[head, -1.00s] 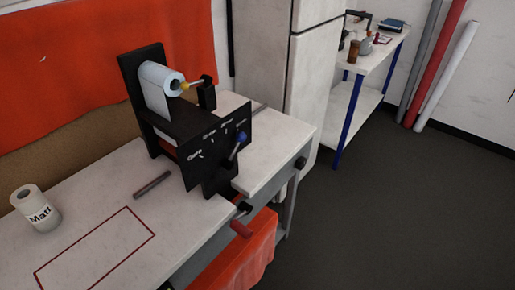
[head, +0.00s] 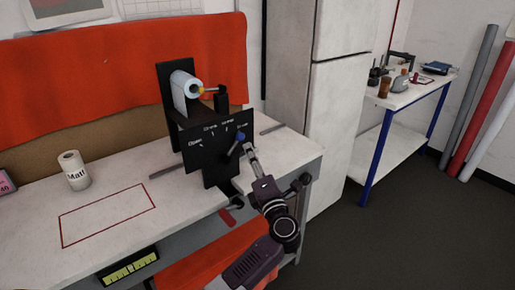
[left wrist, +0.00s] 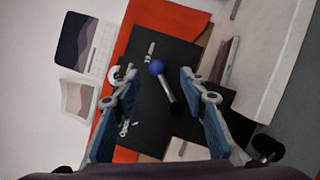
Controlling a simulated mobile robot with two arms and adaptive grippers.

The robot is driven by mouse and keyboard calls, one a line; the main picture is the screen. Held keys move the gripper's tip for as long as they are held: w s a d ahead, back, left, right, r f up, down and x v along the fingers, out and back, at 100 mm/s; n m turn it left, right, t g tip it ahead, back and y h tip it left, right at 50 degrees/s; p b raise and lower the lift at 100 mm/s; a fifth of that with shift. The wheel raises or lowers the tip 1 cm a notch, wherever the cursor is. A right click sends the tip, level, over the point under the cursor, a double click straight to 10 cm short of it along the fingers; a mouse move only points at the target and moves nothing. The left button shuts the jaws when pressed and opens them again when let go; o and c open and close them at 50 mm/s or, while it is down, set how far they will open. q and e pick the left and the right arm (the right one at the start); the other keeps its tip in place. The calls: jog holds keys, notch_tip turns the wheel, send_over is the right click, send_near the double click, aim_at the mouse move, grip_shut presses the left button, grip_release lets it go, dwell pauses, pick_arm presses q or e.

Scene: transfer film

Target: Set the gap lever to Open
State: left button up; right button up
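The gap lever, with a blue knob (head: 240,136), is on the black panel (head: 205,160) of the machine. It leans up and right, away from the "Open" label (head: 195,142) at the panel's left. In the left wrist view the blue knob (left wrist: 156,67) and its grey rod show between my fingers. My left gripper (head: 249,151) is just right of the lever in the head view. In the left wrist view my left gripper (left wrist: 159,77) is open, a finger on each side of the lever; no contact is visible. My right gripper is not in view.
The machine carries a white roll (head: 186,90) on top. A "Matt" roll (head: 73,170) stands on the bench (head: 180,205) near a red-outlined rectangle. A tall white cabinet (head: 335,120) stands behind right.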

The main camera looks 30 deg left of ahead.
aim_at(242, 139)
pick_arm(q)
jog(key=w+a+n, duration=0.1)
jog(key=a, duration=0.1)
jog(key=w+a+r+n+g+p, duration=0.1)
jog(key=a, duration=0.1)
jog(key=w+a+r+n+g, duration=0.1)
jog(key=w+a, duration=0.1)
jog(key=shift+n, duration=0.4)
jog(key=shift+w+a+f, duration=0.1)
grip_shut()
dwell(0.3)
